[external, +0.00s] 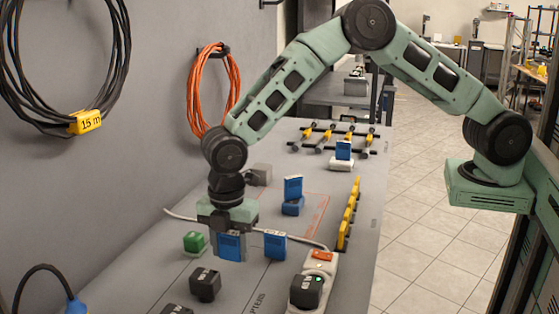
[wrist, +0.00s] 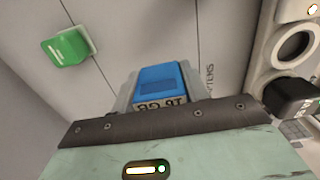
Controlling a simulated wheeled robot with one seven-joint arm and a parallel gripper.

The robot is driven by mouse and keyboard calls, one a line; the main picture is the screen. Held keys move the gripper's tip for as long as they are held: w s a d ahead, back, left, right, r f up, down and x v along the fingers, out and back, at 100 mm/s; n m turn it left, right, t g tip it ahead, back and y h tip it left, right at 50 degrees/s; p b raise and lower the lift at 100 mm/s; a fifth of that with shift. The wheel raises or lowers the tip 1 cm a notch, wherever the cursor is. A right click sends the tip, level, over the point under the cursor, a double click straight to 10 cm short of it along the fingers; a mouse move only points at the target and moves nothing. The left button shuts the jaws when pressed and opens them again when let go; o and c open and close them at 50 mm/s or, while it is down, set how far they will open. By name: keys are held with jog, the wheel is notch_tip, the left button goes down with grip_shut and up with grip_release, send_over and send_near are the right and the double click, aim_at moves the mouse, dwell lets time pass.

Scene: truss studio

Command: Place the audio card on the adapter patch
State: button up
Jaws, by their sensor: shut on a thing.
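My gripper (external: 230,246) points down over the bench and is shut on a blue card (external: 231,248). In the wrist view the blue card (wrist: 163,79) sits between the grey fingers, its printed label too small and turned to read. I cannot tell if it is the audio card. Other blue cards are one just right of the gripper (external: 275,244), one in a blue holder (external: 293,188) and one on a white base (external: 343,150). The adapter patch (external: 257,299) shows part of its lettering at the front; its outline is mostly hidden.
A green block (external: 194,243) is left of the gripper. Black adapters (external: 205,285) stand in front, one plugged into a white power strip (external: 321,265) at right. A grey cable crosses behind the gripper. An orange cable coil (external: 213,85) hangs on the wall.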

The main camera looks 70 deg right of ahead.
aim_at(231, 260)
jog(key=shift+f+p, duration=0.35)
jog(key=shift+f, duration=1.65)
jog(key=shift+f, duration=0.1)
jog(key=o, duration=1)
